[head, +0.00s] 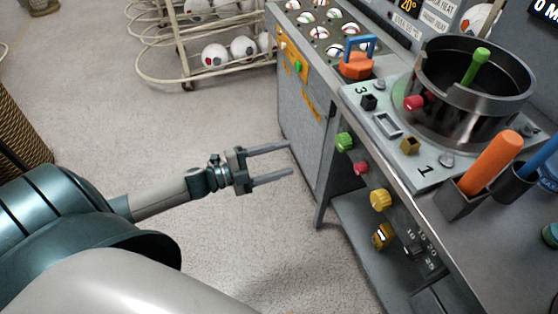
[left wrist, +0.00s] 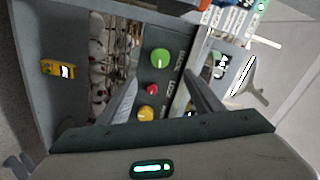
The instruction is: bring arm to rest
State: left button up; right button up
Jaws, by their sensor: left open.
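My left gripper (head: 281,163) is open and empty. In the head view it hangs over the floor to the left of the grey bench (head: 302,120), apart from it, with its two fingers pointing right. In the left wrist view the two fingers reach up on either side of the bench's knob panel, where a green knob (left wrist: 161,55), a small red knob (left wrist: 152,89) and a yellow knob (left wrist: 147,114) show. The same green knob (head: 344,142), red knob (head: 361,168) and yellow knob (head: 380,199) show in the head view. My right gripper is not in view.
On the bench stand a dark round pot (head: 480,120) with a green handle, an orange block with a blue handle (head: 357,62) and an orange grip (head: 492,160) in a holder. A rack of balls (head: 215,55) stands behind. The floor (head: 235,115) around my gripper is clear.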

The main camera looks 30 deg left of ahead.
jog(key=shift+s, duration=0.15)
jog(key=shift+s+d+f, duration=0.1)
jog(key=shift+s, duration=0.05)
